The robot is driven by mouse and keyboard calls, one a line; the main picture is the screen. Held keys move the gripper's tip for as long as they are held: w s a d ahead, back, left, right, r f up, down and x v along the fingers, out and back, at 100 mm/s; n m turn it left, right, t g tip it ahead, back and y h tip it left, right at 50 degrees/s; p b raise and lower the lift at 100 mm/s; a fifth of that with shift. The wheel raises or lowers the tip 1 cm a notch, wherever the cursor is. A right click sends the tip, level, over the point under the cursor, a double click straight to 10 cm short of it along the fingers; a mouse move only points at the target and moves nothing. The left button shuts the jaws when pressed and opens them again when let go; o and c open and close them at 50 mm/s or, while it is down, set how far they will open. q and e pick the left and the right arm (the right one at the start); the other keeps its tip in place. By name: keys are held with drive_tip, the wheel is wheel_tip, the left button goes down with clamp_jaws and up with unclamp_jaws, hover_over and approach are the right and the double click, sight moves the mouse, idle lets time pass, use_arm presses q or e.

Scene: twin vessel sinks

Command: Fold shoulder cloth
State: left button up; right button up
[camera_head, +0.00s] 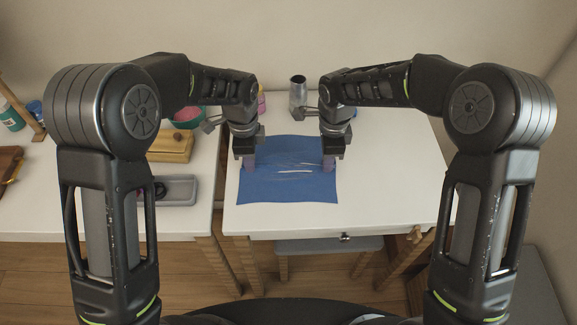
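A blue cloth (290,190) lies spread on the white table (385,180) in the head view. It has faint wrinkles and pale streaks across its middle. My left gripper (248,163) points down at the cloth's left part, and my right gripper (328,163) points down at its right part. Both fingertips are at or just above the cloth and look small. I cannot tell whether they are open or shut, or whether they touch or pinch the cloth.
On the left table are a wooden box (172,147), a grey tray (178,190) and a green-labelled bottle (10,115). The table's front and right are clear. A gap separates the two tables.

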use_arm(q)
clamp_jaws()
use_arm(e)
clamp_jaws()
